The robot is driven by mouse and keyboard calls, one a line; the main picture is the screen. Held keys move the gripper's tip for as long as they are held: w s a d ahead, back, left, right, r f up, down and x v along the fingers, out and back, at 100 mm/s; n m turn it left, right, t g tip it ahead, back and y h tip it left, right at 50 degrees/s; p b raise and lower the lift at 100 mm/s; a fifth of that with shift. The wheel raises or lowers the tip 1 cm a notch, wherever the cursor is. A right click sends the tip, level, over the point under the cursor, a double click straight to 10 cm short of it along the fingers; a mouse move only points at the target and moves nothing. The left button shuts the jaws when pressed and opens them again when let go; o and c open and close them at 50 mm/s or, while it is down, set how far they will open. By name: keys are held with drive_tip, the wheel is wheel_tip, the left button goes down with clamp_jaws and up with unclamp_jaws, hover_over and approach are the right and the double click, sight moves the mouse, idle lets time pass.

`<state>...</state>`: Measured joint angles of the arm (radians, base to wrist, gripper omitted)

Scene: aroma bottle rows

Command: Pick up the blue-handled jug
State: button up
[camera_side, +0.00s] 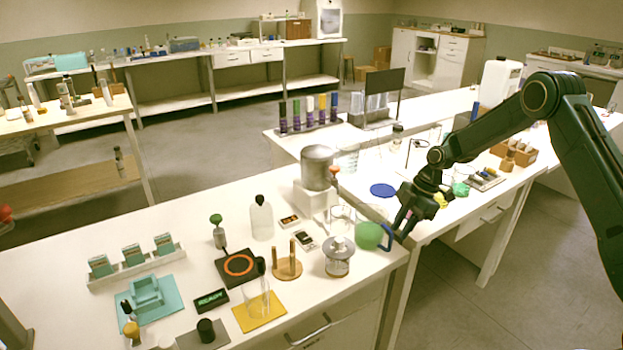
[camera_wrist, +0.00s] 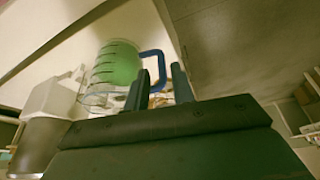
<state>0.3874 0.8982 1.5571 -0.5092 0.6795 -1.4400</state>
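The blue-handled jug (camera_side: 368,236) holds green contents and is at the right edge of the near bench. Its blue handle (camera_side: 389,238) faces right, towards my gripper (camera_side: 403,221). In the wrist view the clear jug (camera_wrist: 115,64) shows dark level marks, and its blue handle (camera_wrist: 160,62) shows at the gap between my gripper's fingertips (camera_wrist: 161,80). The fingers are apart, with space visible between them. I cannot tell whether either finger touches the handle.
A glass jar with a grey lid (camera_side: 338,257) stands just left of the jug. A grey canister on a white stand (camera_side: 317,168) is behind it. A blue disc (camera_side: 383,190) lies on the bench behind the jug. A wooden post stand (camera_side: 287,268) is further left.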

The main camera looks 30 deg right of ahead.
sight(392, 240)
drive_tip(key=shift+a+f, duration=0.1)
drive_tip(key=shift+f, duration=0.1)
drive_tip(key=shift+x, duration=2.55)
drive_tip(key=shift+w+a+r, duration=0.1)
drive_tip(key=shift+a, duration=0.1)
clamp_jaws()
